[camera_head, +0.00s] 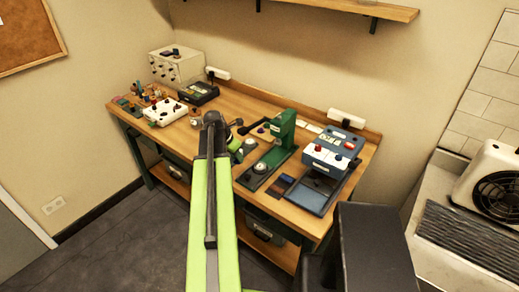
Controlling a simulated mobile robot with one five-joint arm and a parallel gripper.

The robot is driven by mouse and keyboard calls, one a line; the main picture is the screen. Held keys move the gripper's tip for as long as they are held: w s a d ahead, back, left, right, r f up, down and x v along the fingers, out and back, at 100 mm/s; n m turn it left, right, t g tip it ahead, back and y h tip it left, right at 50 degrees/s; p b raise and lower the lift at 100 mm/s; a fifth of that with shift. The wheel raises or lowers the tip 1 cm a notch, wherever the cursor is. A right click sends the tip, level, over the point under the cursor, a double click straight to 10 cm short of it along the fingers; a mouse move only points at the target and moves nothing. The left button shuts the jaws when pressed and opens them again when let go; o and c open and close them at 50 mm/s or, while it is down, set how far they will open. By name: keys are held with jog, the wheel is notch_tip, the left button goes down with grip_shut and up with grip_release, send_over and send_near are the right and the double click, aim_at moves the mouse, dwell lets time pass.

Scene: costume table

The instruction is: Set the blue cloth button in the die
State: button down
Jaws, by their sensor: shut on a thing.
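My gripper (237,124) is at the end of my green arm, above the middle of the workbench, left of the green press. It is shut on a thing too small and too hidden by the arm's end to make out. The green press (285,128) stands on the bench with its dark lever pointing left. A round metal piece (261,167), which looks like the die, sits on the press's base plate, to the right of and below my gripper. I cannot pick out the blue cloth button for certain.
The wooden workbench (226,103) runs along the wall. A blue machine (333,150) stands at its right, with small dark swatches (280,184) in front of the press. A white box (166,112), a black device (200,93) and several small parts crowd the left end.

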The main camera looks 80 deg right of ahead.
jog(key=m, duration=0.2)
send_over(262, 165)
jog(key=w, duration=0.1)
jog(key=shift+g, duration=0.3)
jog(key=f+b, duration=0.3)
jog(key=a+f+b, duration=0.1)
jog(key=f+b, duration=0.1)
jog(key=shift+w+f, duration=0.1)
jog(key=shift+f+b, duration=0.5)
jog(key=shift+b, duration=0.2)
dwell(0.6)
jog(key=c, duration=1.5)
grip_release()
jog(key=shift+a+r+p, duration=0.1)
jog(key=shift+r+p, duration=0.4)
jog(key=p+v, duration=0.9)
jog(key=v, duration=0.1)
